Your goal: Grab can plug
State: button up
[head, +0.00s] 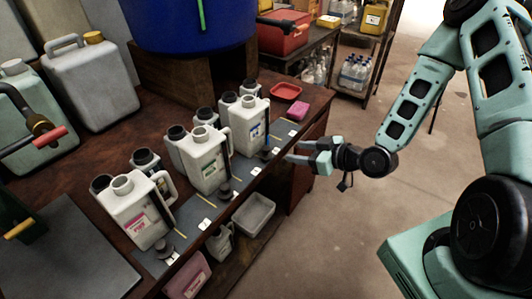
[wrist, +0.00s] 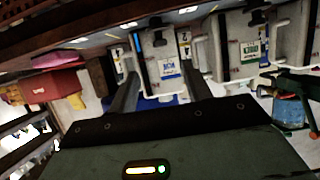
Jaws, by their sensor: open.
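Dark can plugs stand on the bench's front strip, one before each front can: a near one (head: 163,248), a middle one (head: 224,188) and a far one (head: 265,152). The front cans are white with open mouths: a pink-labelled can (head: 137,210), a green-labelled can (head: 205,160) and a blue-labelled can (head: 246,125). My gripper (head: 297,152) is open and empty, just right of the far plug and apart from it. The wrist view (wrist: 160,73) is upside down; the blue-labelled can and its plug (wrist: 156,24) show beyond the fingers.
More cans with dark mouths stand behind the front row. A red tray (head: 286,92) and a pink sponge (head: 297,112) lie at the bench's far end. A grey bin (head: 254,214) sits on the lower shelf. A blue vat (head: 190,25) stands behind.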

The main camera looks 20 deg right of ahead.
aim_at(266, 148)
jog(key=p+x, duration=0.1)
jog(key=x, duration=0.6)
jog(key=shift+w+a+f, duration=0.1)
jog(key=shift+w, duration=0.05)
jog(key=shift+f+p+x, duration=0.2)
jog(key=shift+p+x, duration=0.3)
jog(key=shift+x, duration=2.25)
jog(key=c, duration=1)
